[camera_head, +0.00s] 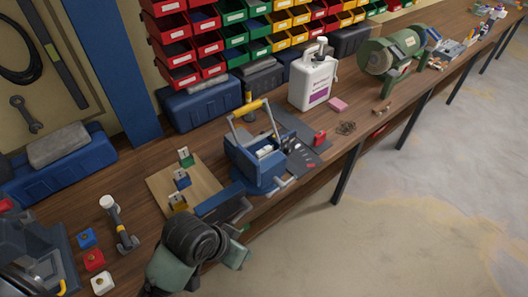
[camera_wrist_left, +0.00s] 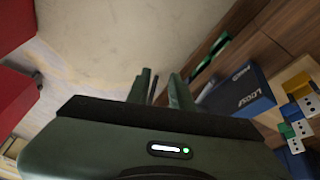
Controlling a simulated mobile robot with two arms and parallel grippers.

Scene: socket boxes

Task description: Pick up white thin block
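A small white block (camera_head: 102,283) lies on the wooden bench at the lower left in the head view, in front of a red block (camera_head: 93,260) and a blue block (camera_head: 86,238). It looks low and squarish; its thickness is hard to judge. My left gripper (camera_head: 238,256) is at the bench's front edge, well to the right of the white block. In the left wrist view its two green fingers (camera_wrist_left: 160,88) stand apart with nothing clearly between them. The white block is not identifiable in that view. My right gripper is not in view.
A wooden board (camera_head: 203,177) carries several coloured socket blocks. A blue open box (camera_head: 222,203), labelled LOOSE in the wrist view (camera_wrist_left: 240,92), lies near my left gripper.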

